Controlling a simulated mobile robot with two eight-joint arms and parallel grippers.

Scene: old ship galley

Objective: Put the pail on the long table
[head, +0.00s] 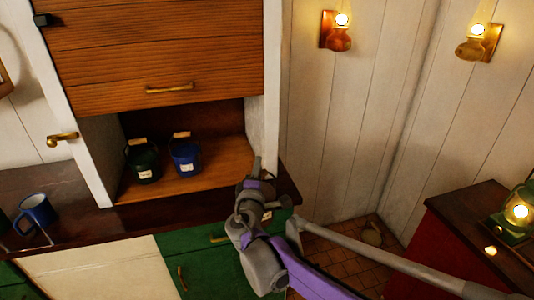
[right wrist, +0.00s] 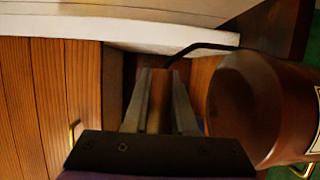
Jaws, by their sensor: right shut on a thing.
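My right gripper (head: 256,170) is at the right end of the cupboard opening, above the dark counter. In the right wrist view its fingers (right wrist: 158,100) are shut on the wooden grip of a wire handle. The handle belongs to a brown pail (right wrist: 245,105) with a pale label, hanging beside the fingers. In the head view this pail is largely hidden by my gripper and arm. A dark green pail (head: 143,164) and a blue pail (head: 185,157) stand upright in the cupboard. My left gripper is not in view. I cannot identify the long table in these views.
The dark counter (head: 90,225) runs below the cupboard, with a blue mug (head: 37,210) at left and green drawers (head: 205,262) underneath. A red cabinet with a dark top (head: 465,215) stands at right, bearing a lit lantern (head: 519,212). Tiled floor (head: 345,240) shows between them.

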